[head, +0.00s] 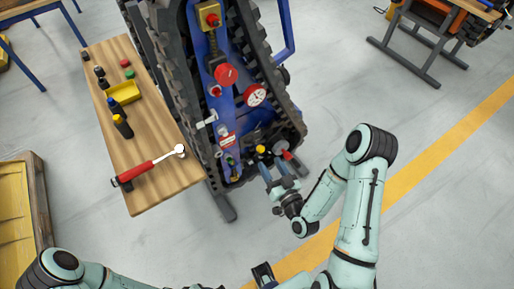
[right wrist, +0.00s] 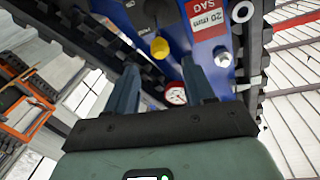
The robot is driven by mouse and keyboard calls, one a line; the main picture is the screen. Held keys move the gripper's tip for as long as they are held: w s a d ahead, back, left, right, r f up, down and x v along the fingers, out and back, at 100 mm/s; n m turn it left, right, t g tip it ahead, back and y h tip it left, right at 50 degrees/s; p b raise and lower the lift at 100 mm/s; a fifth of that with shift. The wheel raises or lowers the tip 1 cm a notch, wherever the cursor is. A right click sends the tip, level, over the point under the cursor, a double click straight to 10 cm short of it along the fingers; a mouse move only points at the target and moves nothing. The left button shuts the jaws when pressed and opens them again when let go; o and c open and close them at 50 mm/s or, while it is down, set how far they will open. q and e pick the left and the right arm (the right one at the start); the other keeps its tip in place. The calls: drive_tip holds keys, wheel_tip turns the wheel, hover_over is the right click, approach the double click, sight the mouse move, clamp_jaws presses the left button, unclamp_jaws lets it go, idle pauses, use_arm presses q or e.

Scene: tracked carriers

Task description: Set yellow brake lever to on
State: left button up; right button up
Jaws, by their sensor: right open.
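The yellow brake lever shows as a yellow round knob (head: 260,149) low on the front of the tracked carrier (head: 222,110). In the right wrist view the yellow knob (right wrist: 159,48) stands out from the blue panel, seen between and beyond the fingertips. My right gripper (head: 273,165) is open, its fingers pointing at the panel just below the knob; no contact is visible. The two fingers also show in the right wrist view (right wrist: 160,68), with nothing held between them.
A red knob (head: 226,75), a pressure gauge (head: 255,95) and a red-tipped handle (head: 287,155) are nearby on the carrier. A wooden bench (head: 150,120) with a red-handled wrench (head: 150,166) and a yellow tray (head: 122,93) stands left.

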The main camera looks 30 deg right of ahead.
sight(262, 152)
drive_tip(key=w+b, duration=0.2)
drive_tip(key=b, duration=0.2)
drive_tip(key=shift+w+f, duration=0.15)
drive_tip(key=shift+w, duration=0.25)
drive_tip(key=w+p, duration=0.1)
drive_tip(key=w, duration=0.5)
drive_tip(key=shift+w+d, duration=0.15)
drive_tip(key=shift+w, duration=0.05)
use_arm(q)
drive_tip(key=shift+s+f, duration=0.3)
drive_tip(key=shift+f, duration=0.65)
drive_tip(key=shift+s+f, duration=0.3)
drive_tip(key=shift+f, duration=0.6)
use_arm(e)
drive_tip(key=shift+w, duration=0.7)
clamp_jaws()
